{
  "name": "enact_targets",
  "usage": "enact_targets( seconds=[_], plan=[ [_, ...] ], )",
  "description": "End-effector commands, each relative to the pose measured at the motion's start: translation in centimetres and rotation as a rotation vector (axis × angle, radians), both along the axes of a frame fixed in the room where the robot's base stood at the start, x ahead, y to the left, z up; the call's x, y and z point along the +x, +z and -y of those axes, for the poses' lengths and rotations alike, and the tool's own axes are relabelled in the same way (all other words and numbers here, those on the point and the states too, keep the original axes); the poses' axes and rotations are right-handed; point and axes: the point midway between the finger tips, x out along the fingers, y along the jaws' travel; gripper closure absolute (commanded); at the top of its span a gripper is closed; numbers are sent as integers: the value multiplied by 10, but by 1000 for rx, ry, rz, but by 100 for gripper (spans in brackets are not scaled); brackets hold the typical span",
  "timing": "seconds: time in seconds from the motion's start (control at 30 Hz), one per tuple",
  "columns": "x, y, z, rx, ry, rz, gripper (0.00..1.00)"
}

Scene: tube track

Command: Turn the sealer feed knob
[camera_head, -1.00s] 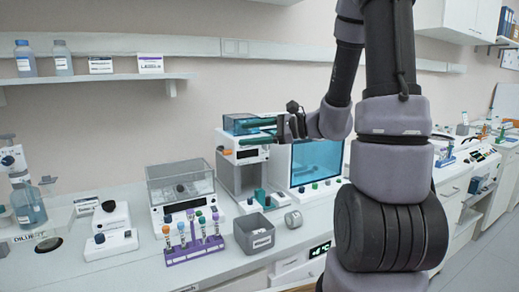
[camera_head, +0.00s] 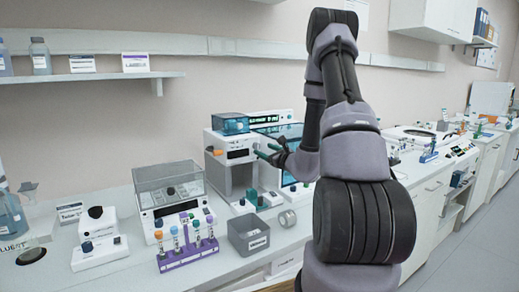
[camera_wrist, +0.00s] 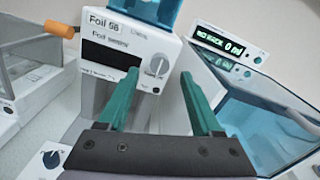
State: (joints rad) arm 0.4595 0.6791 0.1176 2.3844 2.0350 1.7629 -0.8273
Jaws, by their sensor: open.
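The sealer (camera_head: 232,147) is a white machine with a teal clear box on top. In the wrist view its front panel (camera_wrist: 105,30) carries foil and feed lettering and a dark display. A round pale grey knob (camera_wrist: 156,66) sits at the right of this panel. My gripper (camera_wrist: 161,75) has teal fingers spread apart, with nothing between them. The knob appears between and ahead of the fingertips; no contact shows. In the head view my gripper (camera_head: 268,153) is in front of the sealer's right side, partly hiding the machine behind it.
A blue-windowed cabinet (camera_wrist: 262,108) stands close on the sealer's right. An orange knob (camera_wrist: 60,29) sticks out at the sealer's left. A clear-lidded instrument (camera_head: 168,183), a purple rack of tubes (camera_head: 187,256) and a grey bin (camera_head: 247,232) stand on the bench to the left and front.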

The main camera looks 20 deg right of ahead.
Motion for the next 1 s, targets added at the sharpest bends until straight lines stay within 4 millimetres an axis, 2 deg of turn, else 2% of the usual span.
enact_targets(
  seconds=[0.1, 0.3, 0.63, 0.77, 0.8, 1.0],
  plan=[
    [20, 0, -4, 0, 2, -1, 34],
    [39, 0, -8, 1, 1, 0, 34],
    [42, 0, -9, 1, 2, -2, 34],
    [42, 0, -9, 1, 2, -2, 83],
    [42, 0, -9, 1, 2, -2, 99],
    [41, 0, -9, 5, 2, -2, 100]
  ],
)
